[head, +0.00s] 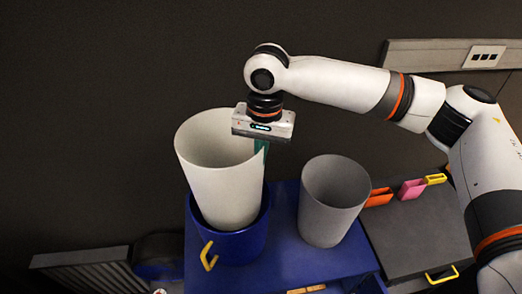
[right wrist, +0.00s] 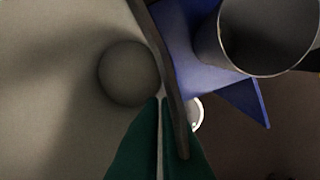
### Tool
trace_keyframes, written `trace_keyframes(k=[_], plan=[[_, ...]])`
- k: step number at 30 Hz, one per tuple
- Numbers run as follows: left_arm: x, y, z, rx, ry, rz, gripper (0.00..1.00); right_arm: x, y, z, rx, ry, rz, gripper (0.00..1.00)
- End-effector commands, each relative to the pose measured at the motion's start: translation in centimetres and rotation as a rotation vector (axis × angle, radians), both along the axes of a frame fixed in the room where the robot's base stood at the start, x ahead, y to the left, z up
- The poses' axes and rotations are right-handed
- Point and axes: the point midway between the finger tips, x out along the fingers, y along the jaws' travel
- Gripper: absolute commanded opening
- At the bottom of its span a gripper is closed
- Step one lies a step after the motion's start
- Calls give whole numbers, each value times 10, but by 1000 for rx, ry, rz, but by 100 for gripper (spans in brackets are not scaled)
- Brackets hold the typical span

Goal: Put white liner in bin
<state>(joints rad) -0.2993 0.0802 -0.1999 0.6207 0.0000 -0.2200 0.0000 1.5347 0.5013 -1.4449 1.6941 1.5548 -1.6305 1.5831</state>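The white liner (head: 222,185) is a tall tapered tub. Its lower end is inside the round blue bin (head: 240,246), and most of its wall stands above the bin's rim, leaning slightly. How deep its base sits is hidden. My right gripper (head: 262,146) is at the liner's right rim, pointing down. In the right wrist view its green fingers (right wrist: 160,105) are close together at the liner's wall, with the liner's inside (right wrist: 60,90) and round bottom to the left. The fingers appear shut on the wall. My left gripper is not in view.
A grey bin (head: 330,205) stands just right of the blue bin on a blue stand (head: 290,262). Orange (head: 379,197), pink (head: 411,189) and yellow (head: 435,179) pieces lie beyond it by a dark grey surface (head: 415,235). A dark wall is behind.

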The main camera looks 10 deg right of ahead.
Motion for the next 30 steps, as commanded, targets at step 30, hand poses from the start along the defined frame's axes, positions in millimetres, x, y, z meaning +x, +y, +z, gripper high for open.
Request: trace_keyframes(k=[30], plan=[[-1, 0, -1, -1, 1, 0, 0, 0, 0, -23, 1, 1, 0, 0]])
